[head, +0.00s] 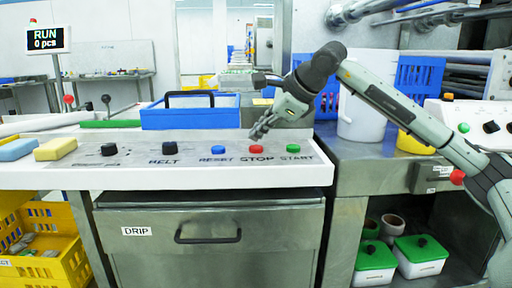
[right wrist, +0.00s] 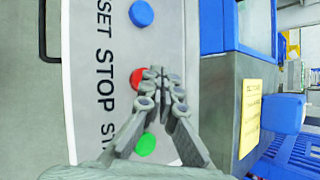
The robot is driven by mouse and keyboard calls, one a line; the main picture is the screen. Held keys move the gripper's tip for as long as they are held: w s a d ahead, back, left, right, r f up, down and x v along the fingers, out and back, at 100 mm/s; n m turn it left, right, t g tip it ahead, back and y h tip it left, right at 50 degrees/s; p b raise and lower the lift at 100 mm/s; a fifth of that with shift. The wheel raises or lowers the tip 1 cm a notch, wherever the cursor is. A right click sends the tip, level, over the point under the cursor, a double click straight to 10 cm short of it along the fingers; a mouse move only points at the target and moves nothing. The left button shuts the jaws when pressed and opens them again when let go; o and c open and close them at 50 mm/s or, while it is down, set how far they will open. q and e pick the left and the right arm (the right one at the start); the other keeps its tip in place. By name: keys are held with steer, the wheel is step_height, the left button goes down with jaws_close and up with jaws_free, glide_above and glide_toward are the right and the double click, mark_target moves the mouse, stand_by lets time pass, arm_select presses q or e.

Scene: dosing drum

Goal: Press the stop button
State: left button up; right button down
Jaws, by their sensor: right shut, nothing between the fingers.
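The red stop button (head: 256,149) sits on the white control panel (head: 130,181), between the blue reset button (head: 218,150) and the green start button (head: 293,149). The word STOP is printed in front of it. My right gripper (head: 257,133) is shut and empty, with its fingertips just above and behind the stop button in the head view. In the right wrist view the fingertips (right wrist: 163,74) overlap the right side of the stop button (right wrist: 136,78). I cannot tell whether they touch it. My left gripper is not in view.
A blue tray (head: 190,118) stands behind the buttons. Black knobs (head: 169,148) and two sponges (head: 55,149) are to the left. A display (head: 47,39) reads RUN, 0 pcs. A white bucket (head: 361,118) stands at the right.

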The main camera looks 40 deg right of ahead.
mark_target(259, 147)
steer(key=shift+f, duration=0.1)
steer(key=shift+f+b, duration=0.3)
steer(key=shift+f, duration=0.05)
steer(key=shift+f+b, duration=0.4)
steer(key=shift+f, duration=0.1)
stand_by(0.8)
steer(key=shift+r, duration=0.1)
steer(key=shift+r+p, duration=0.8)
step_height(259, 147, up, 5)
steer(key=p, duration=0.4)
steer(key=shift+r+p, duration=0.1)
steer(key=shift+p, duration=0.2)
